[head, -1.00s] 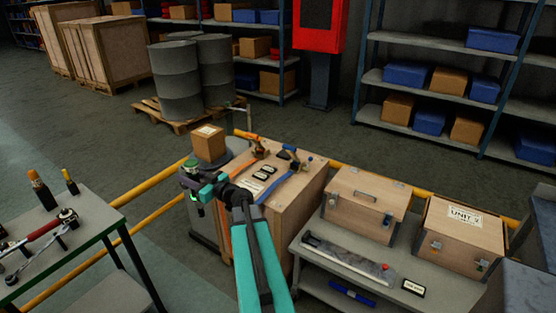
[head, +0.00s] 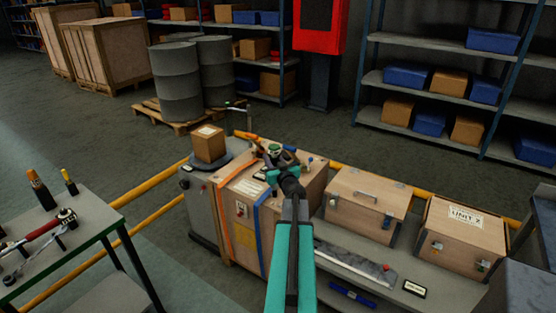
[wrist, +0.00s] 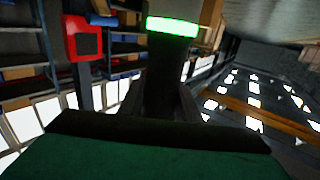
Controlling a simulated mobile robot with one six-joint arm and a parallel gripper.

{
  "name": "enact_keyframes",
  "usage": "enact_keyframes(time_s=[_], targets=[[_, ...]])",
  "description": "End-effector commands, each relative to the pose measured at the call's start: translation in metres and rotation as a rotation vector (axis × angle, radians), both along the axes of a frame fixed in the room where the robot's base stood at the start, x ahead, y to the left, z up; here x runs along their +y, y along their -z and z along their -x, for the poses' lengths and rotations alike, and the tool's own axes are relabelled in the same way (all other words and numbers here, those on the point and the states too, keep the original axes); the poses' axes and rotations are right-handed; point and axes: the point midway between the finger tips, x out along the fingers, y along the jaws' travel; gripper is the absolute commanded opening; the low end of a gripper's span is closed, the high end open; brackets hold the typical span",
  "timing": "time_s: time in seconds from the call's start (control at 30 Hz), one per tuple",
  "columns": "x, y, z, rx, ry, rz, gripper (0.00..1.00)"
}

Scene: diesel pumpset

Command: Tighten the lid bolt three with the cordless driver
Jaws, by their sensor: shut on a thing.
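My gripper (head: 278,158) is above the strapped wooden crate in the head view, at the end of my teal arm. It is shut on a dark green and black tool (wrist: 150,155), which looks like the cordless driver and fills the bottom of the wrist view. A dark upright part with a glowing green band (wrist: 172,27) stands behind it in that view. In the head view the held tool is small and partly merged with the gripper. I cannot make out lid bolt three or its lid in either view.
Two wooden cases (head: 363,203) (head: 464,229) are on a grey bench to the right. A tool table (head: 85,237) is at left. Yellow rails run behind and left.

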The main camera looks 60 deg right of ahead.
Motion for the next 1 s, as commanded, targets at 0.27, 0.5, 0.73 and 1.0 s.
enact_keyframes(time_s=[0.27,0.5,0.73,1.0], targets=[[-0.019,0.001,0.019,-0.003,0.050,0.001,0.00],[-0.019,0.001,0.019,-0.001,0.049,0.001,0.00],[-0.018,0.000,0.019,-0.001,0.049,0.001,0.00],[-0.018,0.010,0.019,0.000,0.049,-0.001,0.00]])
